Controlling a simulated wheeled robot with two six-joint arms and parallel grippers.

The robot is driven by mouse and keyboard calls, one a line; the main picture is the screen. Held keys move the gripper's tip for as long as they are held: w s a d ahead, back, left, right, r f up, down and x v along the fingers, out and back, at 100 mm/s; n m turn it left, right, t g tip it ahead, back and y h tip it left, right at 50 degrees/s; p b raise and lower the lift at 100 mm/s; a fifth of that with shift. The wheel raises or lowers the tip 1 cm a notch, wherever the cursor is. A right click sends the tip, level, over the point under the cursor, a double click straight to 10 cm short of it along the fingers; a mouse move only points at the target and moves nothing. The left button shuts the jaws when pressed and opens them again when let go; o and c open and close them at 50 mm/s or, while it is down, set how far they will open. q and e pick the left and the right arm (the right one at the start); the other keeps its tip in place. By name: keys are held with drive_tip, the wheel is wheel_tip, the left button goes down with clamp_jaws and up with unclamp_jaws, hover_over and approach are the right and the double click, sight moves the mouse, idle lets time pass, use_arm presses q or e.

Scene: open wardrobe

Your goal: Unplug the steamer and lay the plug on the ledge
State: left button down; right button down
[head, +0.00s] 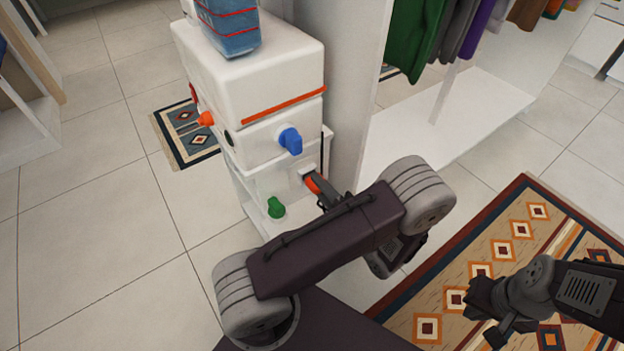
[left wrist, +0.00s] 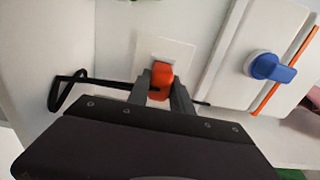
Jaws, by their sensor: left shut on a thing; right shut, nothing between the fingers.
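The steamer (head: 250,75) is a white boxy unit with an orange stripe, a blue knob (head: 290,141) and a blue tank on top. The orange plug (left wrist: 161,78) is at the white socket plate (left wrist: 166,54) in the left wrist view; it also shows in the head view (head: 312,185). My left gripper (left wrist: 161,92) is shut on the plug, close in front of the plate. I cannot tell whether the plug's pins are in the socket. A black cord (left wrist: 65,88) loops beside the gripper. My right gripper (head: 482,318) is shut and empty over the patterned rug.
A green knob (head: 276,207) sits low on the white stand near the ledge. An orange knob (head: 206,118) is on the steamer's left side. The open wardrobe (head: 420,125) with hanging clothes stands to the right. Tiled floor (head: 90,230) is clear at left.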

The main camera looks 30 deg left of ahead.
use_arm(q)
drive_tip(key=shift+s+d, duration=0.25)
drive_tip(key=shift+d, duration=0.35)
idle(0.5)
drive_tip(key=shift+v, duration=1.95)
use_arm(e)
drive_tip(key=shift+r, duration=0.15)
